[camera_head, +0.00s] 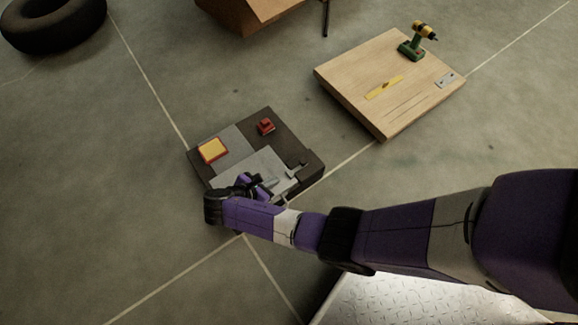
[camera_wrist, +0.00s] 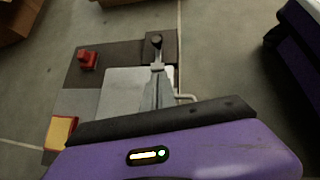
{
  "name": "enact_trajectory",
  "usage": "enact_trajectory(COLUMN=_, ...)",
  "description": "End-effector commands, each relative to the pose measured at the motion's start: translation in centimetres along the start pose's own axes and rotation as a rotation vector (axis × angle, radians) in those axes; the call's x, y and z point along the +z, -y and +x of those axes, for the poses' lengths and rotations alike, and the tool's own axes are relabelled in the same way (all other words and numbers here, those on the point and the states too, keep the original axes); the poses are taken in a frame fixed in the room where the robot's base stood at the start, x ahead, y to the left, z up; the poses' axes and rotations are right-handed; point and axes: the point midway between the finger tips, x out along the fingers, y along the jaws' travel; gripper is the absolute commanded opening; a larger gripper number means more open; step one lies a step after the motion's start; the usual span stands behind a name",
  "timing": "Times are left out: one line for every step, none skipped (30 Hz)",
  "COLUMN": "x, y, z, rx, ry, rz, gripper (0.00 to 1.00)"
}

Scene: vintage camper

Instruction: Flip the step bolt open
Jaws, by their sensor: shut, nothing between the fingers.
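The step bolt (camera_head: 295,171) is a small grey fitting at the right edge of a light grey metal plate (camera_head: 232,179). In the wrist view the plate (camera_wrist: 120,88) lies left of my gripper (camera_wrist: 158,74), and a dark round knob (camera_wrist: 156,41) on a short grey stem stands just beyond the fingertips. My gripper (camera_head: 269,188) is shut and empty, low over the plate, close to the bolt. Whether the fingers touch it I cannot tell. My arm and wrist hide the near part of the plate.
The plate belongs to a dark square board (camera_head: 245,123) on the floor, with a yellow-orange block (camera_head: 213,150) and a red part (camera_head: 265,127). A wooden board (camera_head: 350,75) with a green-yellow drill (camera_head: 414,46) lies at back right. A tyre (camera_head: 50,25) lies far left. Floor left is clear.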

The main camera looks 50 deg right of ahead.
Motion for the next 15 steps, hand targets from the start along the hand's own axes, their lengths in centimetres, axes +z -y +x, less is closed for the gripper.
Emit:
enact_trajectory(x=0.05, y=0.14, z=0.00, rx=-0.006, ry=0.002, rz=-0.011, gripper=0.00)
enact_trajectory(x=0.05, y=0.14, z=0.00, rx=-0.006, ry=0.002, rz=-0.016, gripper=0.00)
enact_trajectory(x=0.03, y=0.13, z=0.00, rx=-0.005, ry=0.001, rz=-0.020, gripper=0.00)
enact_trajectory(x=0.02, y=0.12, z=0.00, rx=-0.004, ry=0.001, rz=-0.021, gripper=0.00)
enact_trajectory(x=0.01, y=0.11, z=0.00, rx=-0.004, ry=0.000, rz=-0.021, gripper=0.00)
enact_trajectory(x=0.00, y=0.11, z=0.00, rx=-0.004, ry=0.000, rz=-0.020, gripper=0.00)
enact_trajectory(x=-0.01, y=0.10, z=0.00, rx=-0.003, ry=0.000, rz=-0.020, gripper=0.00)
enact_trajectory(x=-0.01, y=0.10, z=0.00, rx=-0.003, ry=-0.001, rz=-0.019, gripper=0.00)
enact_trajectory(x=-0.02, y=0.10, z=0.00, rx=-0.003, ry=-0.001, rz=-0.019, gripper=0.00)
enact_trajectory(x=-0.02, y=0.09, z=0.00, rx=-0.003, ry=-0.001, rz=-0.019, gripper=0.00)
enact_trajectory(x=-0.04, y=0.10, z=0.03, rx=-0.003, ry=-0.001, rz=-0.019, gripper=0.00)
enact_trajectory(x=-0.06, y=0.10, z=0.13, rx=-0.003, ry=-0.001, rz=-0.018, gripper=0.00)
enact_trajectory(x=-0.09, y=0.10, z=0.27, rx=-0.003, ry=-0.002, rz=-0.018, gripper=0.00)
enact_trajectory(x=-0.12, y=0.11, z=0.46, rx=-0.003, ry=-0.002, rz=-0.017, gripper=0.00)
enact_trajectory(x=-0.17, y=0.12, z=0.81, rx=-0.004, ry=-0.002, rz=-0.017, gripper=0.00)
